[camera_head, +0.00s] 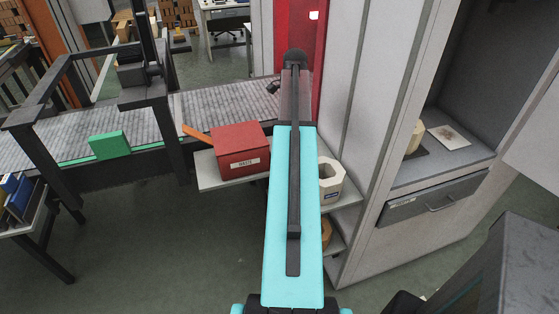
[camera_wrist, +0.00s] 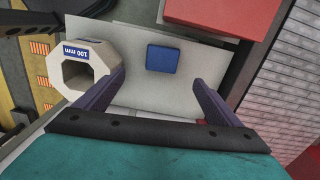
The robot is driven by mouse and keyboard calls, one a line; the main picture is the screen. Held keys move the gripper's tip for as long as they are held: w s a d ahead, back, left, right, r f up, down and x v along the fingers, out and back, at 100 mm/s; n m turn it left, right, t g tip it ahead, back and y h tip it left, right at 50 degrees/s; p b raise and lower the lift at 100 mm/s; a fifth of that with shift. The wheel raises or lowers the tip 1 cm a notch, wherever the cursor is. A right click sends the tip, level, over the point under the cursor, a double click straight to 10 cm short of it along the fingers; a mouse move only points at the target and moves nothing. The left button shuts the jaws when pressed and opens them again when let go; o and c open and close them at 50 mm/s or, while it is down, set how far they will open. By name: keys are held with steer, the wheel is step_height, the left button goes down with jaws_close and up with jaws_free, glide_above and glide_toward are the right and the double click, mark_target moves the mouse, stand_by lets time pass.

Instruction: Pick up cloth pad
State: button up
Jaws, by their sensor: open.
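A small blue square pad (camera_wrist: 163,59), which looks like the cloth pad, lies flat on a light grey shelf (camera_wrist: 135,98) in the wrist view. My gripper (camera_wrist: 158,79) is open and empty, its two dark fingers spread wide to either side and just short of the pad in the picture. I cannot tell its height above the shelf. In the head view my turquoise arm reaches over the same shelf (camera_head: 212,179) and hides the pad.
A pale octagonal ring (camera_wrist: 83,68) marked "100 mm" stands left of the pad, close to my left finger. A red box (camera_wrist: 228,14), labelled in the head view (camera_head: 240,148), stands on the other side. A grey cabinet (camera_head: 360,235) stands at right.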

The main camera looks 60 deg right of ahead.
steer(key=shift+d+r, duration=0.15)
steer(key=shift+d, duration=0.1)
steer(key=shift+w, duration=0.1)
steer(key=shift+a+f+p, duration=0.1)
steer(key=shift+f+p, duration=0.85)
steer(key=shift+f, duration=3.4)
steer(key=shift+w+f+p, duration=0.1)
steer(key=shift+f+p, duration=1.05)
steer(key=shift+f, duration=1.45)
steer(key=shift+c, duration=0.2)
steer(key=c, duration=1.1)
